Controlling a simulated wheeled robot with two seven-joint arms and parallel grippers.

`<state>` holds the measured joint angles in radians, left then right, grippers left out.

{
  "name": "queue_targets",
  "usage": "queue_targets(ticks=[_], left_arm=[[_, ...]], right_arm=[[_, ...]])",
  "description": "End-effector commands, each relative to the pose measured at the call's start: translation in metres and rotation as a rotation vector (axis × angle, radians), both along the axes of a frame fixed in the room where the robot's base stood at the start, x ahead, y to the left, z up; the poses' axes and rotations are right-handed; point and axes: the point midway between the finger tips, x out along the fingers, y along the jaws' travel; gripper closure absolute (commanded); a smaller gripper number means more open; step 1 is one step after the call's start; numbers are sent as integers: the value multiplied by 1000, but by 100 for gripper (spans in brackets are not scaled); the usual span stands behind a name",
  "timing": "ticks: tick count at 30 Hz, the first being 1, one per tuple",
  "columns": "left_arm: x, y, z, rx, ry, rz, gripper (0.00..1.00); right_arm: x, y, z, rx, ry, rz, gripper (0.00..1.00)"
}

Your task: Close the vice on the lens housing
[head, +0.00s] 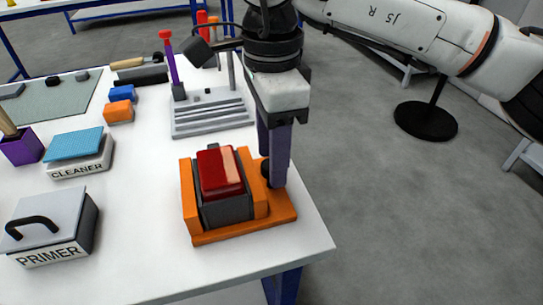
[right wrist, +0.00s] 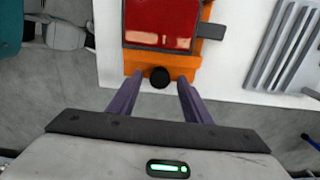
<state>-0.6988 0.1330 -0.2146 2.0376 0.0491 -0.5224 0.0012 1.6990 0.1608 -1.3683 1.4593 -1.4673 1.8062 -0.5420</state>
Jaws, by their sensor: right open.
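The orange vice (head: 190,205) stands near the front right corner of the white table. The lens housing, with a red top (head: 219,172) and dark grey body, sits upright between its jaws. I cannot tell whether both jaws touch it. The vice has a round black knob (right wrist: 160,78) on its right side, mostly hidden behind a finger in the head view. My right gripper (head: 274,182) points down at that side. In the right wrist view its two purple fingers are open, one on either side of the knob, apart from it. My left gripper is not in view.
A grey slotted rack (head: 212,115) with upright tools stands behind the vice. A PRIMER box (head: 50,230), a CLEANER box (head: 78,160) with a blue pad, and a purple holder (head: 22,147) are at left. Orange and blue blocks (head: 119,111) lie farther back. The table's right edge is close to the vice.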

Motion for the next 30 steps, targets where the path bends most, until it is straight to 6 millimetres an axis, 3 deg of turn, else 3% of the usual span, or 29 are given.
queue_targets(ticks=[11, 18, 23, 30], left_arm=[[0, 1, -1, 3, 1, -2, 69], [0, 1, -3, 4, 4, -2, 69], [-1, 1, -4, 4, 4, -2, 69], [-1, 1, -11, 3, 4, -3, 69]], right_arm=[[0, 0, -8, 1, 0, 0, 55], [0, 0, -8, 1, 0, 0, 94], [0, 0, -8, 1, -1, -28, 96], [0, 0, -8, 1, -1, -275, 96]])
